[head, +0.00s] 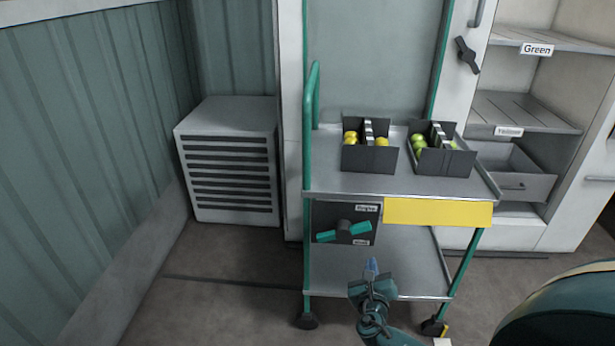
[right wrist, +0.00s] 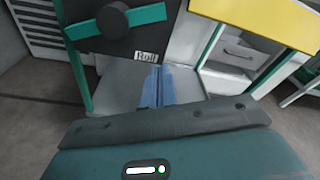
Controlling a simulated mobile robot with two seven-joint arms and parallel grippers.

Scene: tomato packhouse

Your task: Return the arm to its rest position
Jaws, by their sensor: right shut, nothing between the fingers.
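My right gripper (head: 371,267) is in front of the trolley, below the trolley's dark brake panel (head: 326,217). Its blue fingers are shut with nothing between them, and they also show in the right wrist view (right wrist: 157,87). The gripper appears apart from the teal lever (head: 343,232), which sits slightly tilted on the panel. In the right wrist view the lever (right wrist: 117,20) and a label reading "Roll" (right wrist: 147,57) are above the fingertips. My left gripper is not in view.
The trolley's top shelf (head: 330,182) carries two dark boxes, one with yellow tomatoes (head: 382,142), one with green (head: 419,142). A yellow plate (head: 438,212) hangs on its front edge. A vented grey cabinet (head: 228,160) stands left. Floor left of the trolley is clear.

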